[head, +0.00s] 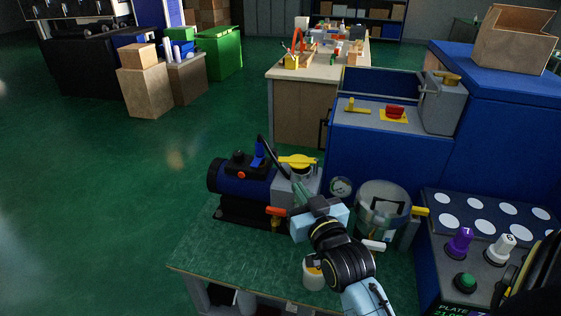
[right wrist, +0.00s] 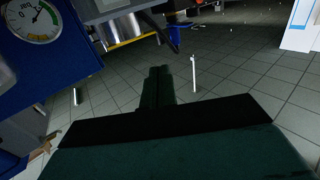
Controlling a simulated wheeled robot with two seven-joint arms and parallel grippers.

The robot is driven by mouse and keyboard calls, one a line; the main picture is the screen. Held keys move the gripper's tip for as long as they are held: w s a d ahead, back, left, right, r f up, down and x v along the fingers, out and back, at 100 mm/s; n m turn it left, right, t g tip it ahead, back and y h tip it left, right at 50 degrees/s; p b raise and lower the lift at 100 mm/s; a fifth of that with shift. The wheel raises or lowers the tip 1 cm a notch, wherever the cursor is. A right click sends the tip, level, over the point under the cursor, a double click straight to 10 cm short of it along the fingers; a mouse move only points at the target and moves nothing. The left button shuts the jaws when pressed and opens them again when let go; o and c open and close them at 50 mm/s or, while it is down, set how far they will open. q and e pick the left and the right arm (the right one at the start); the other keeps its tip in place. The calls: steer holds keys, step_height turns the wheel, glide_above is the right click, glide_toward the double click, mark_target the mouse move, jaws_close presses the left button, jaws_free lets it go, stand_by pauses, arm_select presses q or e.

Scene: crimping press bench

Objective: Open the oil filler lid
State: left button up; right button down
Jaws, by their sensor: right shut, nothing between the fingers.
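The yellow lid (head: 298,160) sits over a round metal neck on the grey block (head: 308,182) beside the blue motor (head: 240,183). It looks level, and I cannot tell for sure whether it is fully seated. My right gripper (head: 299,193) is just in front of and below the lid, with its fingers shut and empty. The lid is not clearly recognisable in the right wrist view, where the shut dark green fingers (right wrist: 157,85) point ahead. My left gripper is not in view.
A red-orange handle (head: 276,211) is left of my right gripper. A clear-walled round vessel (head: 383,207) stands close on its right. A white-and-yellow cup (head: 314,274) is near the bench's front. The green bench top (head: 220,250) is bare at left. A gauge (right wrist: 34,18) shows in the wrist view.

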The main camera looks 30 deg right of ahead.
glide_toward(279, 157)
steer(key=w, duration=0.2)
steer(key=w+r, duration=0.1)
steer(key=w, duration=0.2)
steer(key=shift+w+d+r+b, duration=0.15)
steer(key=shift+w+r+b, duration=0.2)
steer(key=shift+r+b, duration=0.05)
steer(key=shift+w, duration=0.15)
steer(key=shift+w+d+r, duration=0.1)
steer(key=shift+w, duration=0.05)
steer(key=w+d+p, duration=0.2)
steer(key=w+p, duration=0.1)
steer(key=shift+w, duration=0.15)
steer(key=shift+w+d, duration=0.2)
steer(key=shift+w, duration=0.1)
